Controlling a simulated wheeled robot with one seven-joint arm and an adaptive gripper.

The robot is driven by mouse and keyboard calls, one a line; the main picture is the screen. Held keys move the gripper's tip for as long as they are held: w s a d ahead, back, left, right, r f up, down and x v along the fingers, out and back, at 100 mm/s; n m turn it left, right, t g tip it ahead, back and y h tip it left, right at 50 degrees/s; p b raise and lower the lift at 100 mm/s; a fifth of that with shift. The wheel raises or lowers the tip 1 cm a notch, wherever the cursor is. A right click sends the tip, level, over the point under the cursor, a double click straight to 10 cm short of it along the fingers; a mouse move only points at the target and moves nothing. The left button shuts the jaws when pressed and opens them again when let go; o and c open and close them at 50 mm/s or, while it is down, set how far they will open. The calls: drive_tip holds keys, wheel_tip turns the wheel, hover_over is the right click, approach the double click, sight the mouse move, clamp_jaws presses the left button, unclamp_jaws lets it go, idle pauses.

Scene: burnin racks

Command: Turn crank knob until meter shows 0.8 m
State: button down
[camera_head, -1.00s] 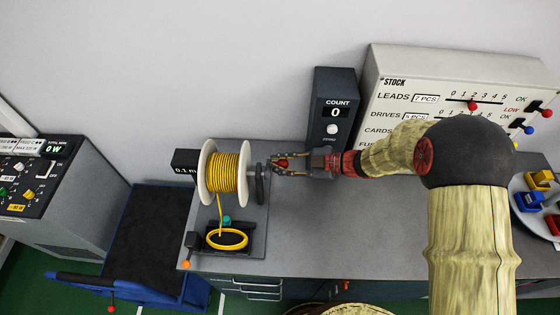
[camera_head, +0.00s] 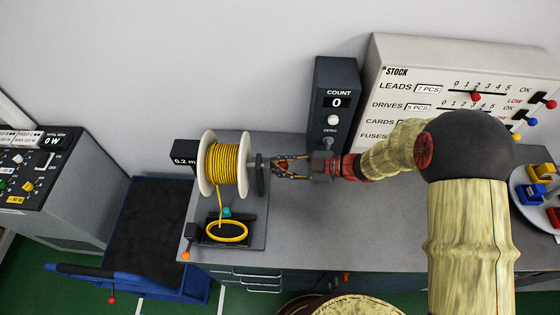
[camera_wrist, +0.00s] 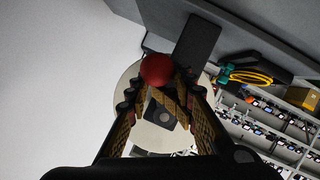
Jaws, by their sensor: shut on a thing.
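A spool of yellow cable (camera_head: 229,164) with white flanges stands on the grey bench at the left. A dark crank (camera_head: 260,176) is on its right side. The red crank knob (camera_wrist: 157,69) sits between the fingertips of my gripper (camera_head: 277,165), which is shut on it. In the wrist view the spool's pale flange (camera_wrist: 158,137) lies behind the fingers. The black meter (camera_head: 184,159) behind the spool reads 0.2 m; the spool partly covers its right side.
A yellow coil (camera_head: 227,232) lies in front of the spool. A dark count box (camera_head: 334,88) reading 0 and a white stock board (camera_head: 400,55) stand behind my arm. A blue cart (camera_head: 150,230) is left of the bench. The bench's middle is clear.

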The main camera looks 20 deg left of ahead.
drive_tip(key=shift+s+f, duration=0.25)
drive_tip(key=shift+s, duration=0.2)
drive_tip(key=shift+s+d, duration=0.1)
drive_tip(key=shift+s+d+f, duration=0.2)
drive_tip(key=shift+s, duration=0.35)
drive_tip(key=shift+s+d+f, duration=0.15)
drive_tip(key=shift+s, duration=0.5)
drive_tip(key=c, duration=2.5)
unclamp_jaws()
drive_tip(key=shift+s+d+r+p, duration=0.2)
drive_tip(key=shift+s+p, duration=0.15)
drive_tip(key=shift+s, duration=0.2)
drive_tip(key=shift+s+d+r+p, duration=0.2)
drive_tip(key=shift+s+p, duration=0.15)
drive_tip(key=shift+s, duration=0.2)
drive_tip(key=shift+r, duration=0.1)
